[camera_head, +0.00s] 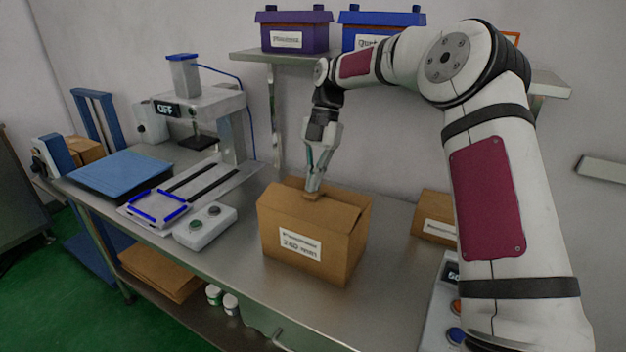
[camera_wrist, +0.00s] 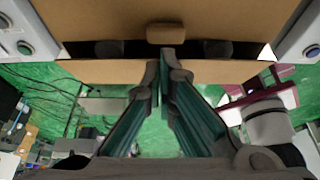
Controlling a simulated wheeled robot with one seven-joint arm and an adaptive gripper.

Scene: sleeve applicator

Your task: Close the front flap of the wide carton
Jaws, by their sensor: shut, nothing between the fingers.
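The brown carton (camera_head: 308,243) with a white front label stands upright on the steel bench. I take it to be the wide carton. My gripper (camera_head: 313,189) points down at the carton's top, its fingers together and empty. The tips are at or just above a small cardboard tab (camera_head: 312,195); I cannot tell whether they touch. In the wrist view the shut fingertips (camera_wrist: 166,58) lie just below a tab (camera_wrist: 166,33) on a broad cardboard panel (camera_wrist: 90,18). Dark gaps show between that panel and a cardboard strip (camera_wrist: 100,72). How far the front flap is folded is unclear.
A control box (camera_head: 206,227) and a press machine (camera_head: 190,110) stand left of the carton. A smaller labelled carton (camera_head: 432,218) is on the right, beside my arm. A shelf (camera_head: 262,57) with purple and blue bins is above. Bench surface (camera_head: 385,235) is clear right of the carton.

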